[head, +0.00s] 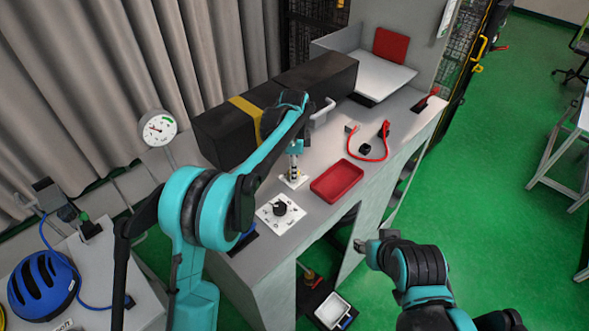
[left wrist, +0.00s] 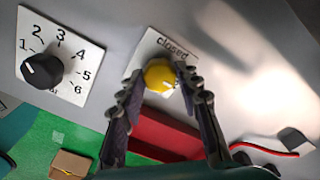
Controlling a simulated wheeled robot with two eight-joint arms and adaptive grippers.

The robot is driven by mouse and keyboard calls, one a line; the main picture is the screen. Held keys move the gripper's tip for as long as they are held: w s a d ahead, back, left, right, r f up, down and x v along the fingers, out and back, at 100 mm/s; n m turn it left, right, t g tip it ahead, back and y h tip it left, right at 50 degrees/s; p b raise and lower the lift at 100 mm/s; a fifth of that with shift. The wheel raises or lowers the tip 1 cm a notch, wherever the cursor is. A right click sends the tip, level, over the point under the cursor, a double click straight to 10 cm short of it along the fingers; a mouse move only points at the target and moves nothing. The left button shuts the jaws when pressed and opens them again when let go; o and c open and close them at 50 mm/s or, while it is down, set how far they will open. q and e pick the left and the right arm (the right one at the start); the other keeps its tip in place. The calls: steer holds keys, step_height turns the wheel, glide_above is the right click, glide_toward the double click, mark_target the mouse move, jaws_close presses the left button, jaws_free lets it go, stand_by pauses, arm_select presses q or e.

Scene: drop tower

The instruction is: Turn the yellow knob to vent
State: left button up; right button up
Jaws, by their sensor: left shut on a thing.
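The yellow knob (left wrist: 160,75) sits on a small white plate (left wrist: 140,62) in the left wrist view. The word "closed" is printed on the plate above the knob; any other label is hidden. My left gripper (left wrist: 158,80) has one finger on each side of the knob and is shut on it. In the head view my left gripper (head: 294,168) points down at the white plate (head: 289,183) on the grey bench, and the knob is mostly hidden there. My right gripper (head: 372,244) is low at the right, away from the bench top; its jaws are unclear.
A black dial on a numbered white plate (head: 280,212) lies close to the knob. A red tray (head: 337,181) is just right of it. A red cable (head: 378,153) lies farther back. A long black box with a yellow band (head: 243,107) stands behind my left arm.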

arm_select(q)
steer(key=shift+w+a+r, duration=0.1)
steer(key=o, duration=1.1)
steer(key=shift+o, duration=0.2)
step_height(320, 180, up, 12)
